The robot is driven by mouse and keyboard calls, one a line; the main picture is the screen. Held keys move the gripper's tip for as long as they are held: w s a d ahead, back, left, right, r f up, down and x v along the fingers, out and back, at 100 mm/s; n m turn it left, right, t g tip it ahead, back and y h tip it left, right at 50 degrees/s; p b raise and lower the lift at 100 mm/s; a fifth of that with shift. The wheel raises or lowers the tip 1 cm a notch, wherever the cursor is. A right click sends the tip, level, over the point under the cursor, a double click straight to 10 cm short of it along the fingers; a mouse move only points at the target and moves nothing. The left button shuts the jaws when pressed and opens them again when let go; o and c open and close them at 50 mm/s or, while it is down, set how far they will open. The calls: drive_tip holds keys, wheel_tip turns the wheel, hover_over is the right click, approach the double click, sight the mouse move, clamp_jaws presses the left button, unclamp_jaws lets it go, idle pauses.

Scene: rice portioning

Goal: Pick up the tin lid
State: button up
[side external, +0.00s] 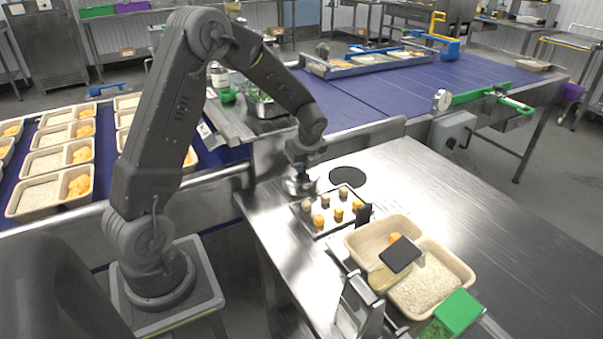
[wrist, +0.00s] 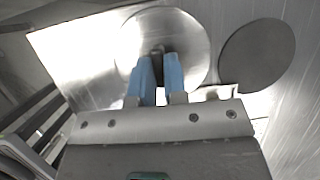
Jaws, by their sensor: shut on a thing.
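The tin lid (wrist: 192,38) is a round shiny metal disc in the wrist view. My gripper (wrist: 160,58) has its two blue fingers close together around a small dark knob at the middle of the lid. In the side view my gripper (side external: 301,176) points down over the steel table, left of the black disc. The lid (side external: 297,189) shows only partly there, under the fingers. I cannot tell whether it rests on something or hangs just above the table.
A flat black disc (side external: 347,175) lies right of the lid. A tray (side external: 309,216) of small orange and grey pieces is in front. A tan two-part tray (side external: 460,262) with rice stands at front right. The steel table (side external: 480,220) has clear room at right.

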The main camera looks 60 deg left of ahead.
clamp_jaws()
wheel_tip(320, 180, up, 9)
drive_tip(key=shift+f, duration=0.1)
drive_tip(key=shift+s+f+g, duration=0.1)
drive_tip(key=shift+f+g, duration=0.2)
drive_tip(key=shift+f, duration=3.75)
drive_tip(key=shift+f, duration=0.15)
